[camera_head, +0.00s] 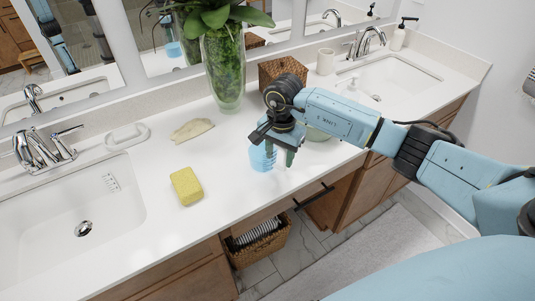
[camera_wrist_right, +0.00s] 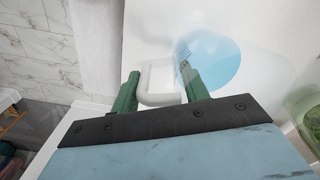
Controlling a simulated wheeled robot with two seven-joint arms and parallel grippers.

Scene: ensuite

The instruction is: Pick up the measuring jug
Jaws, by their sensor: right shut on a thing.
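The measuring jug (camera_head: 261,158) is a clear vessel with blue at the counter's front edge, partly hidden behind my right gripper. In the right wrist view its blue inside (camera_wrist_right: 212,62) and white handle (camera_wrist_right: 158,82) show. My right gripper (camera_head: 284,150) comes from the right and points down at the jug. In the right wrist view its green fingers (camera_wrist_right: 160,84) are on both sides of the handle, shut on it. I cannot tell whether the jug touches the counter. My left gripper is not in view.
A yellow sponge (camera_head: 186,186) and a beige cloth-like item (camera_head: 192,130) lie left of the jug. A glass vase with a plant (camera_head: 225,70) and a woven basket (camera_head: 283,70) stand behind. A greenish bowl (camera_head: 318,134) is close on the right. Sinks lie at both sides.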

